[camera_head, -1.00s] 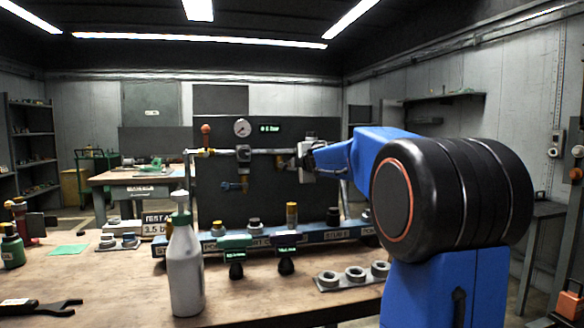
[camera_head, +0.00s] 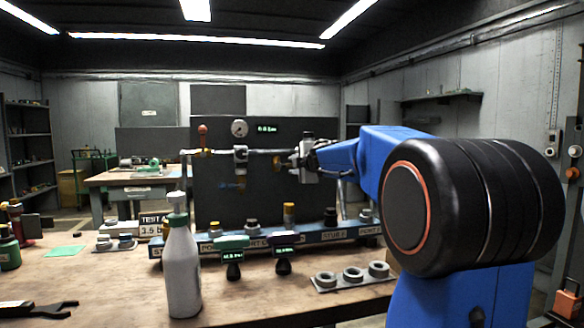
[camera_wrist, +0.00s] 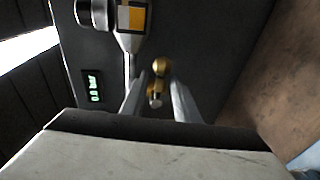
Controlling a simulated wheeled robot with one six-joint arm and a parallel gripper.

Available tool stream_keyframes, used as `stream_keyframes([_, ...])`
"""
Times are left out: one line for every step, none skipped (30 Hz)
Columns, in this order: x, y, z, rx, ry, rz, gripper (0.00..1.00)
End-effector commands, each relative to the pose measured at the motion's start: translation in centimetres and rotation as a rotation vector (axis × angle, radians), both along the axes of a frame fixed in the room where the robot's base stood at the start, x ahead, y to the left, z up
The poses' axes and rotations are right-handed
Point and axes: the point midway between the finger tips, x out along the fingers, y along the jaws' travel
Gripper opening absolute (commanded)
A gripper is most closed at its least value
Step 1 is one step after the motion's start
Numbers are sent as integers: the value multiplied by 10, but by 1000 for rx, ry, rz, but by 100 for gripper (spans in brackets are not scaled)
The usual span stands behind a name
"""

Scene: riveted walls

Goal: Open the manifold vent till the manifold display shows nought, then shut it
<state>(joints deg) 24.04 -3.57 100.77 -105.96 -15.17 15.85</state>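The manifold pipe (camera_head: 262,151) runs across the dark panel behind the bench, with a round gauge (camera_head: 239,128) above it. The manifold display (camera_head: 267,128) is lit green; in the wrist view the display (camera_wrist: 92,87) appears to read 0.0 bar. My gripper (camera_head: 292,160) is at the right end of the pipe. In the wrist view, the brass vent (camera_wrist: 160,68) with a pale tip lies between the fingers of my gripper (camera_wrist: 157,98). Gaps show beside it, so the fingers look open around it. Whether the vent is open or shut I cannot tell.
A blue-handled valve (camera_head: 233,185) hangs below.

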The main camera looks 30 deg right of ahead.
Motion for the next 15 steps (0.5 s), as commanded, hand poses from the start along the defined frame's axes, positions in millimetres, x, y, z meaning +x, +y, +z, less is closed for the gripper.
stream_keyframes([-10, 1, 3, -1, -2, -1, 28])
stream_keyframes([-15, 2, 5, -1, -3, -1, 28])
stream_keyframes([-22, 3, 5, 0, -2, -1, 28])
stream_keyframes([-27, 4, 6, -1, -2, -1, 28])
stream_keyframes([-33, 5, 8, -1, -2, -1, 28])
stream_keyframes([-40, 5, 9, -2, -2, -2, 28])
stream_keyframes([-45, 6, 9, -1, -1, -2, 28])
stream_keyframes([-50, 7, 11, 0, -2, -3, 28])
stream_keyframes([-57, 8, 12, 0, -2, -3, 28])
stream_keyframes([-62, 8, 13, -1, -2, -3, 28])
stream_keyframes([-68, 9, 14, -2, -2, -3, 28])
stream_keyframes([-74, 10, 15, -1, -1, -3, 28])
stream_keyframes([-80, 11, 16, 0, -1, -3, 28])
stream_keyframes([-85, 12, 17, 0, -2, -4, 28])
stream_keyframes([-92, 12, 19, -1, -2, -5, 28])
